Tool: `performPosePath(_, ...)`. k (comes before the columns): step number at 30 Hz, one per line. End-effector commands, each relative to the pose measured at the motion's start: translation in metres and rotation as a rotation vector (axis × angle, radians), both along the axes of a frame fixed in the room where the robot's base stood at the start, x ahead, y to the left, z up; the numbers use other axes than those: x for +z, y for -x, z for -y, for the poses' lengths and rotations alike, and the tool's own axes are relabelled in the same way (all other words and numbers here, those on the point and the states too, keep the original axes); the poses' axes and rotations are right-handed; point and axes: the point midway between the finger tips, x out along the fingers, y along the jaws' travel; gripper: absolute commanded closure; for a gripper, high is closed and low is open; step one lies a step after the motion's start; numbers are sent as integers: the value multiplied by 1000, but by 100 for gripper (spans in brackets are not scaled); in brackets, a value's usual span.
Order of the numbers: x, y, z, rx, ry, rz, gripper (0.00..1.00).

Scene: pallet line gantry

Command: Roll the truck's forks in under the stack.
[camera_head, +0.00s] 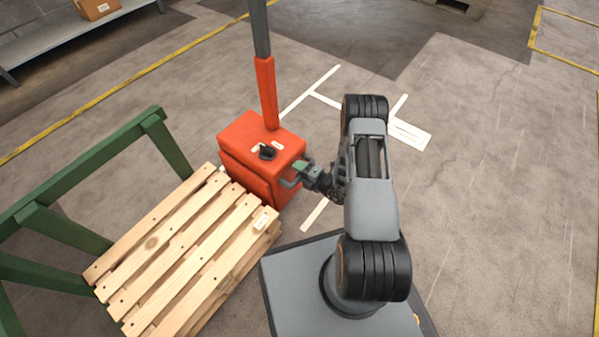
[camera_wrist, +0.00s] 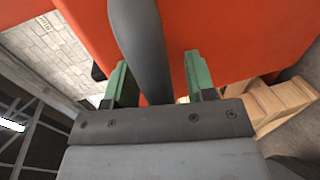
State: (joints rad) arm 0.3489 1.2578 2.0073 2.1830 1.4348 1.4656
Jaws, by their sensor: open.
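The orange-red truck (camera_head: 262,150) stands at the centre of the head view, with a tall mast and a black knob on its top. The stack of wooden pallets (camera_head: 185,250) is left of and nearer than the truck, close against its body. The truck's forks are not visible. My gripper (camera_head: 300,174) is at the truck's right side, by a grey handle. In the wrist view, my open green fingers (camera_wrist: 156,68) stand on either side of the grey handle bar (camera_wrist: 142,40). The orange body fills the background, and pallet wood (camera_wrist: 282,103) shows at the right.
A green frame (camera_head: 85,168) runs along the left of the stack. White lines (camera_head: 312,88) mark the floor behind and beside the truck. A shelf (camera_head: 75,32) with a cardboard box (camera_head: 97,8) stands at the far left. The floor on the right is clear.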

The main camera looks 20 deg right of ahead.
Motion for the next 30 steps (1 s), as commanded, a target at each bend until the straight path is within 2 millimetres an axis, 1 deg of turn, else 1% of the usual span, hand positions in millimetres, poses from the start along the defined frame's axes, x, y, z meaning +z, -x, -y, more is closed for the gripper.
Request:
performPosePath(11,0,-2,-2,1,0,0,50)
performPosePath(26,0,-2,-2,1,0,0,98)
performPosePath(27,0,-2,-2,1,0,0,100)
performPosePath(30,0,-2,-2,1,0,0,100)
